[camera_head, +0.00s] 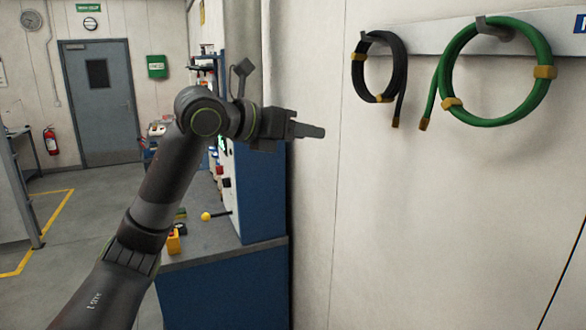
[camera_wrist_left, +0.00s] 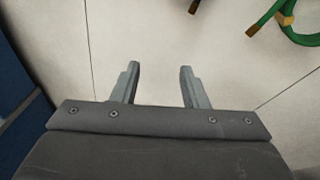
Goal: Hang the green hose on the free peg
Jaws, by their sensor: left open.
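The green hose (camera_head: 447,75) is a coil with yellow ties, hanging over a peg (camera_head: 493,27) on the wall rail (camera_head: 437,37) at the upper right. Its brown end hangs at the coil's lower left. Part of it shows in the left wrist view (camera_wrist_left: 273,14) at the upper right corner. A smaller black hose (camera_head: 401,62) hangs on another peg to its left. My left gripper (camera_head: 322,131) is left of both hoses and apart from them. Its two fingers (camera_wrist_left: 159,70) are spread and empty in the left wrist view. My right gripper does not show.
A blue cabinet (camera_head: 262,195) and a grey bench top (camera_head: 205,241) stand beside my left arm. A yellow-knobbed lever (camera_head: 206,217) sits on the bench. The white wall (camera_head: 430,220) below the hoses is bare. A blue sign is cut off at the right edge.

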